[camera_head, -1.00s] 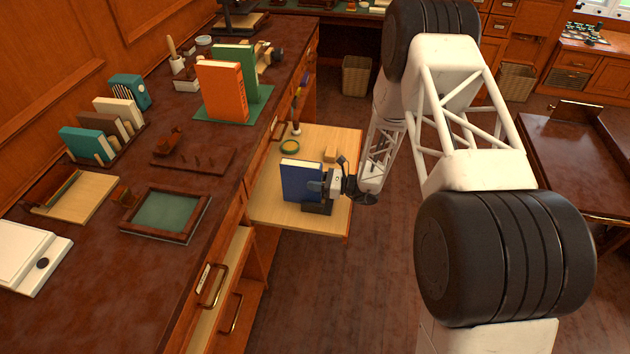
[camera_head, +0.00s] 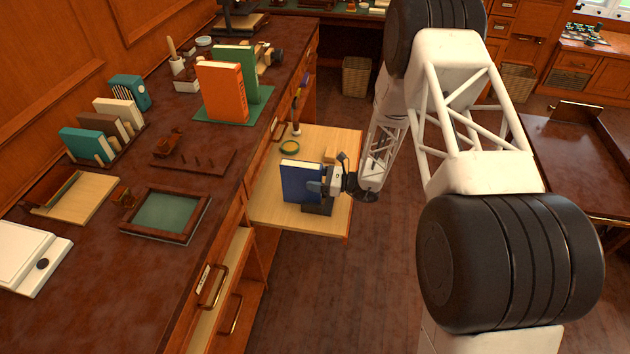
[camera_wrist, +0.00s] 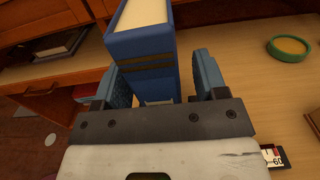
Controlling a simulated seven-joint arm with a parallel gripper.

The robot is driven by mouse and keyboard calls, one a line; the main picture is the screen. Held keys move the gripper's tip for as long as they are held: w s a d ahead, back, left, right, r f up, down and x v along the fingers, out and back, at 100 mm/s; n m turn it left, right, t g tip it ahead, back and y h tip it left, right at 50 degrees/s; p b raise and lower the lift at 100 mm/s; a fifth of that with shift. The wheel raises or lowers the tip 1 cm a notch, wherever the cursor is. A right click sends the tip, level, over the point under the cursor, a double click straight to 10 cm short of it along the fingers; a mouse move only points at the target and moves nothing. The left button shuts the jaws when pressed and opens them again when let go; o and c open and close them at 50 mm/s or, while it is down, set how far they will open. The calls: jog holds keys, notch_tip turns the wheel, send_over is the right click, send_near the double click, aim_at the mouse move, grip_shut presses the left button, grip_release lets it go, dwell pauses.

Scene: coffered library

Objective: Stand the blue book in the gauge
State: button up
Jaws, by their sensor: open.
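The blue book (camera_head: 300,181) stands upright on the pale pull-out board, its cover facing the head camera. My gripper (camera_head: 320,185) is at its right end. In the wrist view the blue book (camera_wrist: 146,50) stands between the two blue-grey fingers of my gripper (camera_wrist: 160,82), its spine with dark bands towards me and its pale page edges on top. The fingers are open, one on each side; a gap shows at the right finger. A black block (camera_head: 317,208) sits below the gripper. I cannot tell for certain which object is the gauge.
The desk at left holds an orange book (camera_head: 222,92) and a dark rack (camera_head: 195,161).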

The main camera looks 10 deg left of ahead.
jog(key=shift+r, duration=2.1)
jog(key=shift+d+r, duration=0.1)
jog(key=shift+d+r, duration=0.15)
jog(key=shift+d, duration=0.05)
notch_tip(320, 180, up, 15)
jog(key=n+g+h, duration=0.3)
jog(key=n+h, duration=0.1)
jog(key=n, duration=0.1)
send_over(317, 169)
jog(key=s+d, duration=0.5)
jog(key=d, duration=0.3)
jog(key=s+d+r+n+h, duration=0.4)
jog(key=s+d+r+n, duration=0.15)
jog(key=s+r, duration=0.4)
jog(key=s+d+r+n+t+h, duration=0.2)
jog(key=s+d+r+h, duration=0.1)
jog(key=s+d, duration=0.3)
jog(key=s+d+r+n+t+h, duration=0.1)
jog(key=s+d+r+n+h, duration=0.2)
jog(key=s+d+r, duration=0.3)
jog(key=s+d+r+n+t+h, duration=0.2)
jog(key=s+d+r+h, duration=0.2)
jog(key=s, duration=0.9)
jog(key=d, duration=0.3)
jog(key=shift+s+d+r+t, duration=0.2)
jog(key=shift+s+r+t, duration=0.05)
jog(key=shift+s+t, duration=0.05)
